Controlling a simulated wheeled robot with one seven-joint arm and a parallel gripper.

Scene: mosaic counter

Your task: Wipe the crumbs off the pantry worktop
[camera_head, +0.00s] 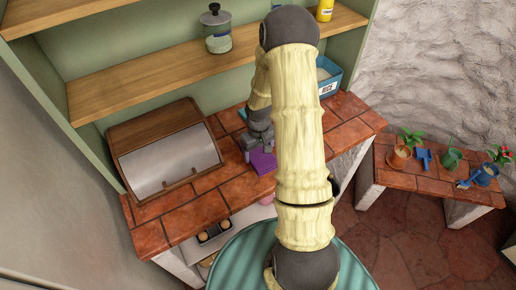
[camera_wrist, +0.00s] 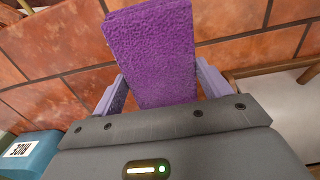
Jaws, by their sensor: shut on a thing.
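The pantry worktop (camera_head: 188,219) is a counter of terracotta tiles with dark joints; its tiles also fill much of the wrist view (camera_wrist: 45,100). My gripper (camera_head: 259,149) is over the middle of the worktop and is shut on a purple sponge (camera_head: 263,162). In the wrist view the rough-faced sponge (camera_wrist: 150,45) stands out between the two pale fingers. I cannot tell whether the sponge touches the tiles. I cannot make out any crumbs in either view. My arm hides part of the worktop in the head view.
A wooden bread box (camera_head: 150,130) stands at the left of the worktop. A blue rice bin (camera_head: 330,82) stands at the back right. Shelves (camera_head: 150,80) with a canister (camera_head: 217,32) rise behind. A low tiled bench (camera_head: 400,178) with plants is at the right.

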